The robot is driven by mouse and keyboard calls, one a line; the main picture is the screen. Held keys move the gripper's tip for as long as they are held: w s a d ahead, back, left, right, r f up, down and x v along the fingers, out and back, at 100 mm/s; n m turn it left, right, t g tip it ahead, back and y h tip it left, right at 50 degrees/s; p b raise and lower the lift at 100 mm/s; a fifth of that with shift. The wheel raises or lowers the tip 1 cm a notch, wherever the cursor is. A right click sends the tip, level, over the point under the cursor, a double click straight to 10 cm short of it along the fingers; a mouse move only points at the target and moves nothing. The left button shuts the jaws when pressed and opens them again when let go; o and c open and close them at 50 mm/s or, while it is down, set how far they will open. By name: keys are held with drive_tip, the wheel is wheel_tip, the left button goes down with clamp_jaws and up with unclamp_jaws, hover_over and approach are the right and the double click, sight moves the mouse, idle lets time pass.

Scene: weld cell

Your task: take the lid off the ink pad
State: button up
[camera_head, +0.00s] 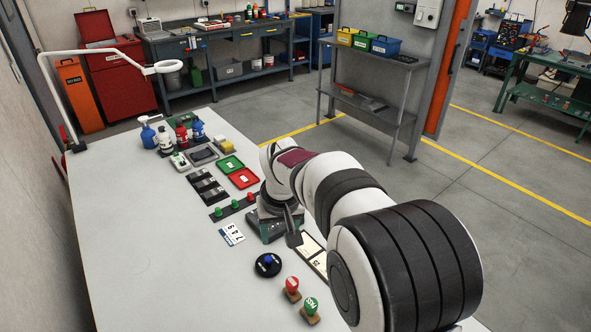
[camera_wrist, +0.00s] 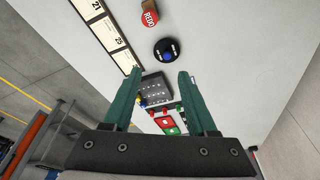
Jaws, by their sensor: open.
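The ink pad appears to be the round black piece with a blue knob on top (camera_head: 267,264); it sits flat on the white table with its lid on. It also shows in the wrist view (camera_wrist: 168,51), above and beyond the fingertips. My gripper (camera_wrist: 158,73) has two teal fingers spread apart with nothing held between them. In the head view my gripper (camera_head: 291,228) hangs behind and a little right of the ink pad, apart from it, and is partly hidden by my arm.
A red stamp (camera_head: 292,285) and a green stamp (camera_head: 310,308) stand nearby on the front side. A grey holed block (camera_wrist: 157,90) shows between my fingers. The table's left is clear.

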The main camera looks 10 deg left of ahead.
sight(268, 258)
drive_tip(key=shift+n, duration=0.4)
drive_tip(key=a+x, duration=0.1)
drive_tip(key=x, duration=0.5)
drive_tip(key=w+a+x, duration=0.1)
drive_tip(key=x, duration=0.5)
drive_tip(key=w+a+x, duration=0.1)
drive_tip(key=x, duration=0.5)
drive_tip(key=shift+w+r, duration=0.1)
drive_tip(key=shift+r, duration=0.25)
clamp_jaws()
